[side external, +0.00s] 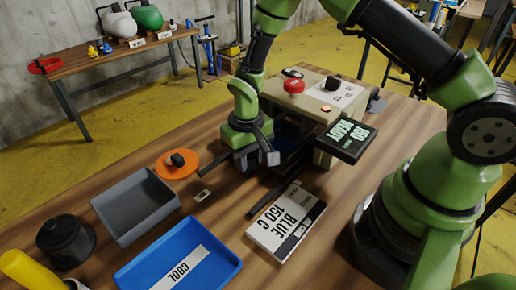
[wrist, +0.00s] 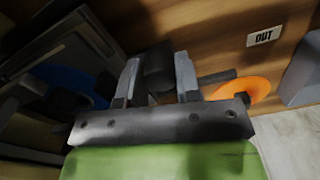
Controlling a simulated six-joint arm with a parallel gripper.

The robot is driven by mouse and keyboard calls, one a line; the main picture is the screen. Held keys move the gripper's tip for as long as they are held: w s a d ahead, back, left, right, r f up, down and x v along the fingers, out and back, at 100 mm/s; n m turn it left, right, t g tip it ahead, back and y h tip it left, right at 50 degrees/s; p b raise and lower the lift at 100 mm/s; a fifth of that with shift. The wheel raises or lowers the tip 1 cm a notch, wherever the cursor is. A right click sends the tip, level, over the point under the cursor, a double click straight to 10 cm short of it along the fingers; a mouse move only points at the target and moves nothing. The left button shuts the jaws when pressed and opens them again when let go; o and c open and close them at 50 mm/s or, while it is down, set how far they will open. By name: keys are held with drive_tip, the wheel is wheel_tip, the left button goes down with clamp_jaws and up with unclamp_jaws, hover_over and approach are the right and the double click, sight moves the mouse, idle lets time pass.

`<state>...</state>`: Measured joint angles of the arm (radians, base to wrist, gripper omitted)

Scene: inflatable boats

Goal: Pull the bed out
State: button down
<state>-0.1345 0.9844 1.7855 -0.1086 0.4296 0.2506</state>
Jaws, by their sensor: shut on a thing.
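My gripper (side external: 262,160) is low at the machine's front left side. In the wrist view, my gripper (wrist: 158,85) has its two fingers on either side of a dark upright handle (wrist: 158,66) and is shut on it. A dark rail (side external: 272,191) runs out along the table. An OUT label (wrist: 264,37) lies beside the rail's outer end.
An orange disc with a black knob (side external: 176,164), a grey tray (side external: 136,208) and a blue COOL tray (side external: 180,262) stand to the left. Bare table lies around the OUT label.

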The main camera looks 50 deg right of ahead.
drive_tip(key=a, duration=1.1)
drive_tip(key=shift+a, duration=0.35)
drive_tip(key=shift+r, duration=0.1)
drive_tip(key=c, duration=0.8)
unclamp_jaws()
wheel_tip(320, 180, up, 10)
